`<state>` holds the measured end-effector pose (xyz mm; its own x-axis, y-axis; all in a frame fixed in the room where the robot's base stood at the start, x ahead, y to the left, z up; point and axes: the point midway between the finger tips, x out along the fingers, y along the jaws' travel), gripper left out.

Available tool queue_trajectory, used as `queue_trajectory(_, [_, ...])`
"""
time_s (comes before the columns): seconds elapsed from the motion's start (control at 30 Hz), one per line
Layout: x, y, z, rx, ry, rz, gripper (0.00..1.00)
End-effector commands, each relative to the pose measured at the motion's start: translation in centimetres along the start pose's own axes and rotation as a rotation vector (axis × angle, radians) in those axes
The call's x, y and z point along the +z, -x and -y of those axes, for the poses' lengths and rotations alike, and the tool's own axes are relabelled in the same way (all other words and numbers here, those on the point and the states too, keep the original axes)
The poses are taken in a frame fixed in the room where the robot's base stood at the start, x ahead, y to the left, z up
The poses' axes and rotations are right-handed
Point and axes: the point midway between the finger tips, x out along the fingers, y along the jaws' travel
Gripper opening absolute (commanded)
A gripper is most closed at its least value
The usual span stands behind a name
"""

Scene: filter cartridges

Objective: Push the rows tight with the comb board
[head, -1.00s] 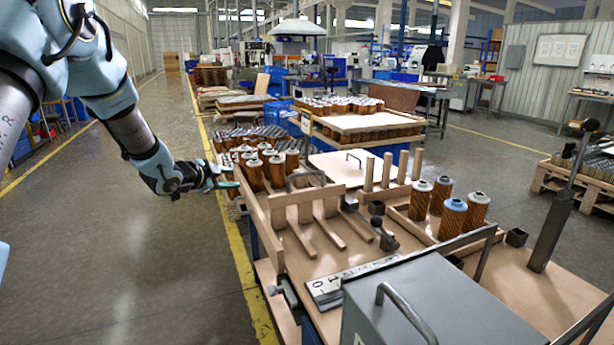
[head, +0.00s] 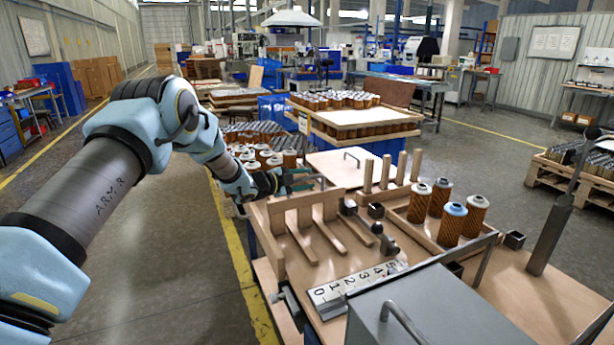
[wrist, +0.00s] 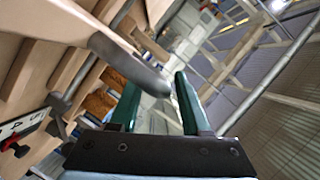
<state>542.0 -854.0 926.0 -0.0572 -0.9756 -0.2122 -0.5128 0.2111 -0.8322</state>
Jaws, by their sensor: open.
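The wooden comb board (head: 302,203) stands on the workbench with its long teeth pointing toward the front right. My gripper (head: 304,180) is open at the board's back edge, close to its dark arched handle. In the wrist view the green fingers (wrist: 155,100) are apart, and a rounded grey bar (wrist: 128,64), seemingly that handle, reaches across between them. I cannot tell whether it touches a finger. Brown cartridges with white caps (head: 290,160) stand behind my gripper, partly hidden by my arm. Several more cartridges (head: 439,198), one blue-capped, stand in a wooden tray (head: 402,222) at right.
A numbered scale strip (head: 352,284) and a dark clamp lever (head: 386,240) lie in front of the comb board. Upright wooden posts (head: 385,172) stand behind it. A grey metal box (head: 430,312) fills the bench front. A flat lidded board (head: 340,165) is behind.

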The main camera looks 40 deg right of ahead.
Motion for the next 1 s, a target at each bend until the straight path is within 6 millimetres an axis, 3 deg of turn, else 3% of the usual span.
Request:
queue_trajectory(0.4, [0.06, -0.79, -0.02, 0.0, 0.001, 0.002, 0.47])
queue_trajectory(0.8, [0.06, -0.76, -0.02, 0.0, 0.001, 0.002, 0.02])
queue_trajectory(1.0, [0.07, -0.76, -0.04, 0.0, 0.001, 0.002, 0.0])
